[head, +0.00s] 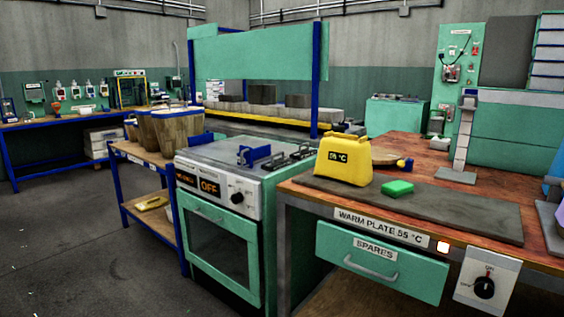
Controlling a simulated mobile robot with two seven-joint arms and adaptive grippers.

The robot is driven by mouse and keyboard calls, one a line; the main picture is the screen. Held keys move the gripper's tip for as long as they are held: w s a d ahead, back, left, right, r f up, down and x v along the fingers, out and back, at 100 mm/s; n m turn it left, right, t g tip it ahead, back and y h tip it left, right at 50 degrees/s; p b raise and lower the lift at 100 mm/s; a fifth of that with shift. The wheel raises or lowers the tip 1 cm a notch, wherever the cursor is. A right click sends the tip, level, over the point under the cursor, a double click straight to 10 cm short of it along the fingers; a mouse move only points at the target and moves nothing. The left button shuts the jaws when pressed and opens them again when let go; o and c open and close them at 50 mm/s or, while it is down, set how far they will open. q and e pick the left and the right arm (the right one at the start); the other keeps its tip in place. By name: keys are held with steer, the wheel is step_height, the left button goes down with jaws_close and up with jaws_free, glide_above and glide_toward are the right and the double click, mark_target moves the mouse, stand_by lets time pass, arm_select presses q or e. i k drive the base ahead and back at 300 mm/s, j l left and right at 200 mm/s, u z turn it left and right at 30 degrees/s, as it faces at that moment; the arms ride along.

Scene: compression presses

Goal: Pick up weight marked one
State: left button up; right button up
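I cannot make out any weight with a readable mark of one in the head view. Several dark blocks (262,94) stand on a long bench at the back, too small to show any marking. A yellow block with a handle-like top (344,160) stands on the grey warm plate (460,212) and reads "55 °C", not one. A small green block (397,188) lies beside it on the plate. Neither of my grippers is in view.
A stove-like unit (216,245) with an "OFF" display stands left of the wooden bench (405,148). A blue-framed cart (150,165) holds wooden buckets (172,130). A "SPARES" drawer (380,262) is shut. Grey floor (70,240) is clear at left.

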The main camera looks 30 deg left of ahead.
mark_target(275, 164)
steer(key=j+z, duration=0.2)
steer(key=j, duration=2.1)
